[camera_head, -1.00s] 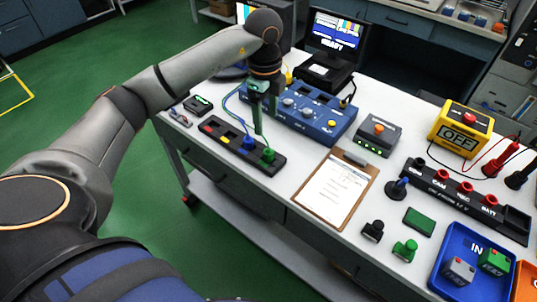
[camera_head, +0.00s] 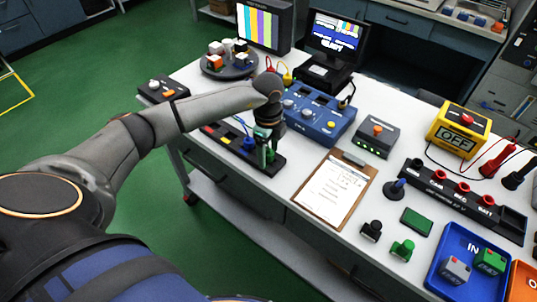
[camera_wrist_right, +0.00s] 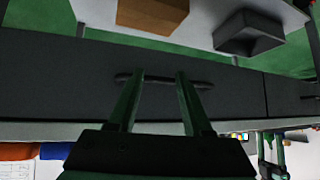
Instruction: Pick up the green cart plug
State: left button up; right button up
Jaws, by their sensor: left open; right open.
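A black strip holder (camera_head: 226,138) lies near the left end of the white bench top. A blue plug (camera_head: 249,143) stands in it, and a green plug (camera_head: 270,156) stands at its right end, partly hidden by my gripper. My left gripper (camera_head: 264,158) points down at that green plug with its jaws open around or just beside it; I cannot tell which. Another green plug-like piece (camera_head: 403,249) lies loose at the front right of the bench. My right gripper (camera_wrist_right: 159,85) is open and empty in the right wrist view, facing a grey drawer front.
A blue console (camera_head: 318,122) stands behind the strip. A clipboard (camera_head: 337,192) lies to its right. A round dark tray (camera_head: 230,70) with several blocks is at the back left. A cardboard box (camera_wrist_right: 152,15) shows in the right wrist view.

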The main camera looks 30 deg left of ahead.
pick_arm(q)
grip_shut()
dwell(0.6)
